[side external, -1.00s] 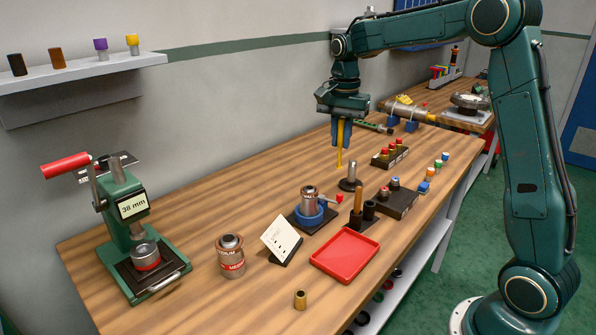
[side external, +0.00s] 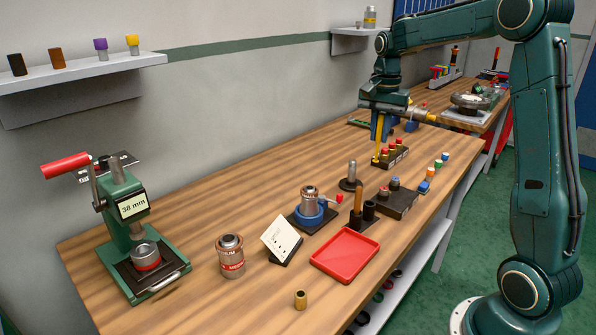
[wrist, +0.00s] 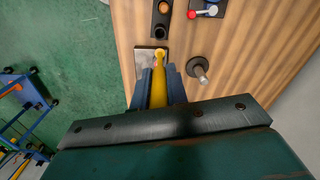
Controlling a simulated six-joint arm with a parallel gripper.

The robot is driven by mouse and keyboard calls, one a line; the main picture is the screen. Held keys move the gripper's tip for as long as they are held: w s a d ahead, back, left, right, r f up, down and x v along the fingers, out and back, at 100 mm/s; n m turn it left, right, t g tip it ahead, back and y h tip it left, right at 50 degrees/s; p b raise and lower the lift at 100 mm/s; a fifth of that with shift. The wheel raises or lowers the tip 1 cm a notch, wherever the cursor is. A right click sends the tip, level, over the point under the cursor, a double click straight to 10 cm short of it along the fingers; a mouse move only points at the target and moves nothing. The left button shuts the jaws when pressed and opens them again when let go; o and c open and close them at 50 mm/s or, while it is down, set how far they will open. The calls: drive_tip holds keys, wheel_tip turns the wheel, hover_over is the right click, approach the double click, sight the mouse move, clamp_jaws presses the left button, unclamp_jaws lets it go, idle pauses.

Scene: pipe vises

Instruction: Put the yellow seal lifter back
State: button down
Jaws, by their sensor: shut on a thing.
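The yellow seal lifter (side external: 377,150) hangs upright from my gripper (side external: 381,128), tip down. A black tool stand (side external: 370,212) holds a wooden-handled tool (side external: 358,199); beside that tool is an open black socket, also visible in the wrist view (wrist: 160,31).
A red tray (side external: 345,254), a white card (side external: 281,238) and a blue-ringed fixture (side external: 311,210) are nearer. The bench's wall side is mostly clear.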

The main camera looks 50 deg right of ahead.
sight(378, 142)
wheel_tip(378, 142, down, 14)
drive_tip(key=shift+r, duration=0.2)
drive_tip(key=shift+f, duration=0.1)
drive_tip(key=shift+f, duration=2)
drive_tip(key=shift+f, duration=0.1)
drive_tip(key=c, duration=1.4)
unclamp_jaws()
wheel_tip(378, 142, up, 12)
